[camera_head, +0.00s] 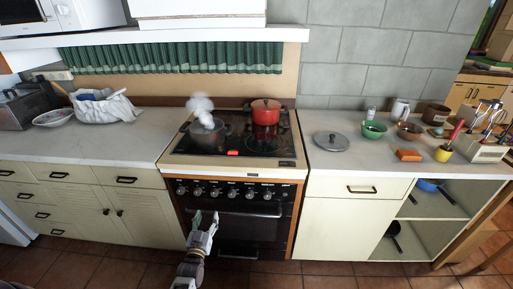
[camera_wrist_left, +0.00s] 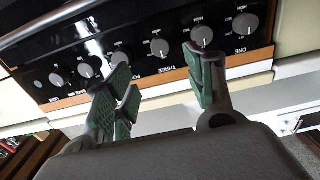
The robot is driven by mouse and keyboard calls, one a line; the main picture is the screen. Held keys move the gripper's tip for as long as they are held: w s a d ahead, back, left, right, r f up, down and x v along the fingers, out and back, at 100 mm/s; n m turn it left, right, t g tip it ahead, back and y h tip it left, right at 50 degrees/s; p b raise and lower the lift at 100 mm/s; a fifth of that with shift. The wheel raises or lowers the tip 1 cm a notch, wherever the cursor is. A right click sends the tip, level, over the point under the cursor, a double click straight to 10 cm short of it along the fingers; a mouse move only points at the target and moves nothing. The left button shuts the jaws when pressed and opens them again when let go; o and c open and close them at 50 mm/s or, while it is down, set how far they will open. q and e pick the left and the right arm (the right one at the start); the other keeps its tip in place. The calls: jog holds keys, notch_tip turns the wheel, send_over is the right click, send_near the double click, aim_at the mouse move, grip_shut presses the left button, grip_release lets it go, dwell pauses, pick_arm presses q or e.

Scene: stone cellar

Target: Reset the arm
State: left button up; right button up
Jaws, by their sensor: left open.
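My left gripper (camera_head: 205,220) is in front of the stove (camera_head: 233,170), low near the oven handle. It is open and empty, with green pads on its fingers. In the left wrist view its fingers (camera_wrist_left: 160,90) stand apart before the stove's knob panel (camera_wrist_left: 145,50). Several knobs show there, with labels such as ONE and THREE. I cannot tell whether the fingers touch the stove. My right gripper is not in view.
A steaming dark pot (camera_head: 207,130) and a red pot (camera_head: 265,112) stand on the stove top. A lid (camera_head: 331,142), a green bowl (camera_head: 374,130) and an orange block (camera_head: 408,155) lie on the right counter. A cloth-covered basket (camera_head: 103,107) is on the left counter. The tiled floor (camera_head: 330,275) in front is clear.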

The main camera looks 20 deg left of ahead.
pick_arm(q)
jog(key=shift+f, duration=0.1)
